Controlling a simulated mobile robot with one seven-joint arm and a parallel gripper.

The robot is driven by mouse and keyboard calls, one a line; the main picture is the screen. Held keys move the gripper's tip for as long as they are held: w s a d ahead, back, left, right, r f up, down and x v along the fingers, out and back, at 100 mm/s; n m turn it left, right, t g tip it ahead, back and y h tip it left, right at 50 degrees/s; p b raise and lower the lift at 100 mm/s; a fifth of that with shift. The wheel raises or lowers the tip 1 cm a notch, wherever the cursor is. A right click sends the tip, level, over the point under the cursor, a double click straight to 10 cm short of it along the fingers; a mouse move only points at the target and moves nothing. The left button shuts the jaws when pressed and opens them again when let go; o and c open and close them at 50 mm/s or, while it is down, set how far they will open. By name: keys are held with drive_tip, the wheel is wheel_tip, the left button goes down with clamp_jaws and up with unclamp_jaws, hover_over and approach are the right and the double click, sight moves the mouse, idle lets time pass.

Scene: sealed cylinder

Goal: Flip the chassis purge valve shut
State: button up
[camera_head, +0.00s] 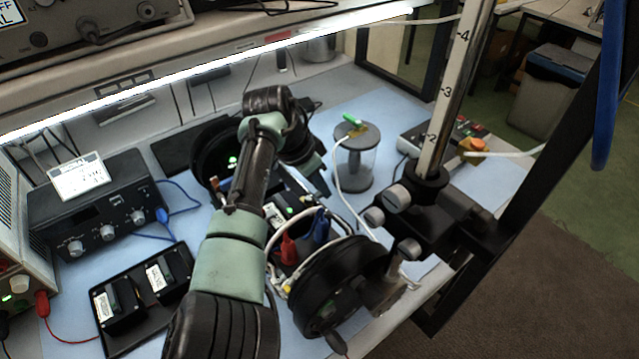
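My arm reaches up from the bottom centre and bends over the bench. My gripper (317,182) points down toward the right, between a wheeled chassis (281,206) and a clear cylinder (354,165). It is dark and small here, and I cannot tell whether its fingers are open. The chassis has large black wheels and red and blue connectors, and my arm hides part of it. The cylinder stands upright with a grey lid and base. A green handle (352,118) and a brass-coloured fitting sit on its lid. I cannot clearly make out a purge valve on the chassis.
A white hose (341,182) runs from the cylinder lid toward the chassis. A scaled post (447,95) with knobbed clamps stands at right. A black meter box (95,207) and a black tray (135,297) lie left. A control box (442,138) stands behind the post. Blue mat is bare around the cylinder.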

drive_tip(key=o, duration=0.4)
drive_tip(key=b+v, duration=0.1)
drive_tip(key=v, duration=1.2)
drive_tip(key=shift+d+b, duration=0.15)
drive_tip(key=shift+b, duration=0.2)
